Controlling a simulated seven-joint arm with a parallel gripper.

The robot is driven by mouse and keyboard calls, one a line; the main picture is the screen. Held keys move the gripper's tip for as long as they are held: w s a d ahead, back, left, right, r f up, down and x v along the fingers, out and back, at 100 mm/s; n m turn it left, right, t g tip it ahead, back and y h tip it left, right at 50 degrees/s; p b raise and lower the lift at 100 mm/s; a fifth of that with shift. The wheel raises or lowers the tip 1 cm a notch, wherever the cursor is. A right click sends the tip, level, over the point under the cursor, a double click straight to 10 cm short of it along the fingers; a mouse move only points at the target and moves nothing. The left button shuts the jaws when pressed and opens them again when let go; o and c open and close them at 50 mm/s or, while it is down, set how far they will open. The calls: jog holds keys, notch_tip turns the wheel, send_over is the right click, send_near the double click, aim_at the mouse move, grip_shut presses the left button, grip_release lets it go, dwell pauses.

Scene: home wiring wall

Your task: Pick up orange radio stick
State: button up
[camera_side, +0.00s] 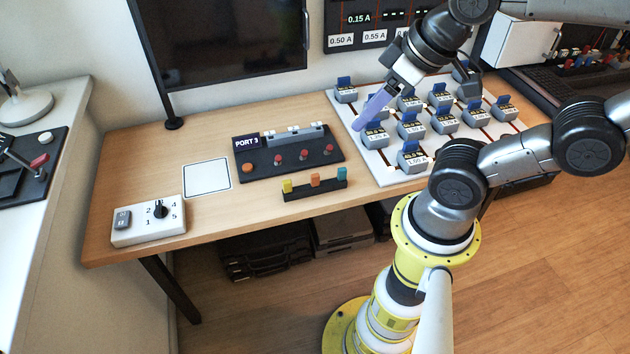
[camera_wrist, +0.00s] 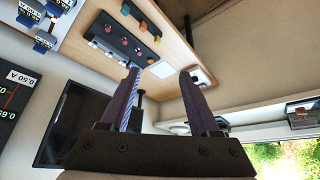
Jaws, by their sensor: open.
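The orange radio stick (camera_side: 315,180) stands in a small black rack (camera_side: 300,194) at the table's front edge, between a yellow stick (camera_side: 287,186) and a teal stick (camera_side: 341,173). In the wrist view the orange stick (camera_wrist: 143,27) shows small near the top. My gripper (camera_side: 362,122) is above the left part of the white board, behind and to the right of the rack and well apart from it. In the wrist view its two purple fingers (camera_wrist: 158,74) are spread, with nothing between them.
A dark PORT 3 panel (camera_side: 290,152) with red knobs lies behind the rack. The white board (camera_side: 375,168) with several grey-blue blocks is to the right. A white dial box (camera_side: 148,222) and a white pad (camera_side: 207,177) are left. A monitor (camera_side: 220,40) stands behind.

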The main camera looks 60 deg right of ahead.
jog(key=m+g, duration=0.6)
jog(key=m, duration=0.3)
send_over(315, 175)
jog(key=f, duration=2.1)
jog(key=shift+d+f, duration=0.2)
jog(key=shift+f, duration=0.15)
jog(key=f, duration=0.5)
jog(key=shift+a+f, duration=0.1)
jog(key=shift+a, duration=0.15)
jog(key=shift+f, duration=0.65)
